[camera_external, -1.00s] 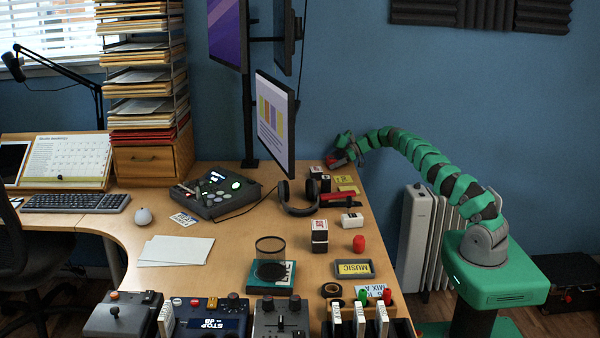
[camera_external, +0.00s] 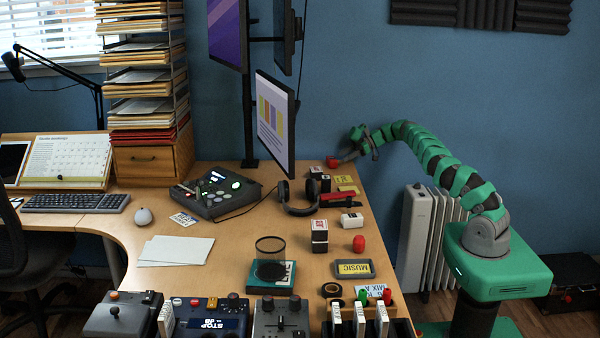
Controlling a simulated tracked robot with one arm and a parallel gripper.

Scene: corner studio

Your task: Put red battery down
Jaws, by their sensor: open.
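A small red object (camera_external: 332,162), likely the red battery, is at the back right corner of the desk (camera_external: 215,172), near the wall. It is too small to tell its exact shape or which way it lies.
Black-and-white boxes (camera_external: 319,179), a yellow label card (camera_external: 345,180), a red-and-black item (camera_external: 338,198) and headphones (camera_external: 298,198) are in front of the red object. A red rounded piece (camera_external: 359,243) stands nearer. A monitor (camera_external: 276,122) rises to the left.

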